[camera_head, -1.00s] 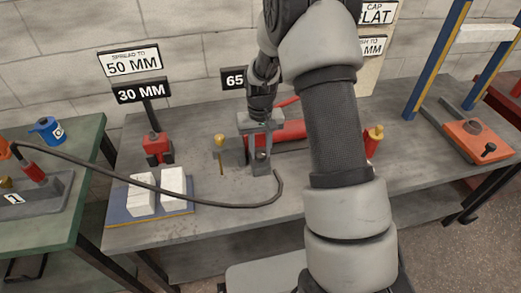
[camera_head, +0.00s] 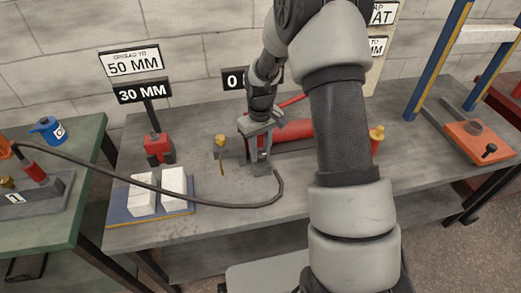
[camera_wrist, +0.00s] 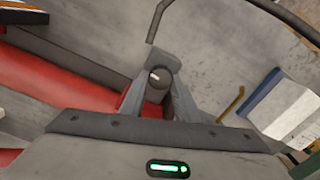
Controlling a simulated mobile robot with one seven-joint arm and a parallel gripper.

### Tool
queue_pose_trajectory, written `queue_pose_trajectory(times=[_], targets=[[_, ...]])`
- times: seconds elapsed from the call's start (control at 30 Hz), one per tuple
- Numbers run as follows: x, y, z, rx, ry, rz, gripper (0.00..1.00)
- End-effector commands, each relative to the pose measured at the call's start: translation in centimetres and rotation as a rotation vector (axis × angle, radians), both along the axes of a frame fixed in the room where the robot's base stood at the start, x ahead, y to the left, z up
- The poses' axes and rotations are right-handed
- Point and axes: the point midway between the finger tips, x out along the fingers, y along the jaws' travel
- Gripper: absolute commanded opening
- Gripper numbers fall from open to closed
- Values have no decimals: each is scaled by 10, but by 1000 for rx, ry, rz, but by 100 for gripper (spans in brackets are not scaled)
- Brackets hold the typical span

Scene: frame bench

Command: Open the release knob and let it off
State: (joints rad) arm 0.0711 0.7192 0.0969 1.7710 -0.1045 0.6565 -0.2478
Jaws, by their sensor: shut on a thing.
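My gripper (camera_head: 261,163) points down at the near left end of the red pump cylinder (camera_head: 292,130) on the grey bench. In the wrist view, the fingers (camera_wrist: 158,86) are closed around a small round dark knob (camera_wrist: 157,77) with a pale mark on its top, which I take as the release knob. The red pump body also shows in the wrist view (camera_wrist: 60,80). In the head view the knob is hidden by the fingers. A black sign (camera_head: 233,80) behind the gripper shows a 0; its right part is hidden by my arm.
A black hose (camera_head: 235,206) loops across the bench front to the green table at left. A red spreader (camera_head: 158,148) stands under a 30 MM sign (camera_head: 142,91). White blocks (camera_head: 174,181) sit on a blue plate. A brass-topped lever (camera_head: 221,141) stands close left of my gripper.

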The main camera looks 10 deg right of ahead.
Motion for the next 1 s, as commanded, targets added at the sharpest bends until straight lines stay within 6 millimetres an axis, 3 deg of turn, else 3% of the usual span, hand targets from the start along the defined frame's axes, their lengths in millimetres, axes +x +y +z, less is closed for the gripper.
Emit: queue_pose_trajectory(times=[0.13, 0.17, 0.27, 0.67, 0.77, 1.0], targets=[[1, 0, 1, 0, -2, -1, 7], [1, 0, 1, 0, -2, -1, 31], [1, 0, 1, 0, -2, -1, 47], [1, 0, 8, 0, -2, -1, 48], [1, 0, 22, -1, -4, -1, 48], [2, 0, 79, 0, -6, -1, 48]])
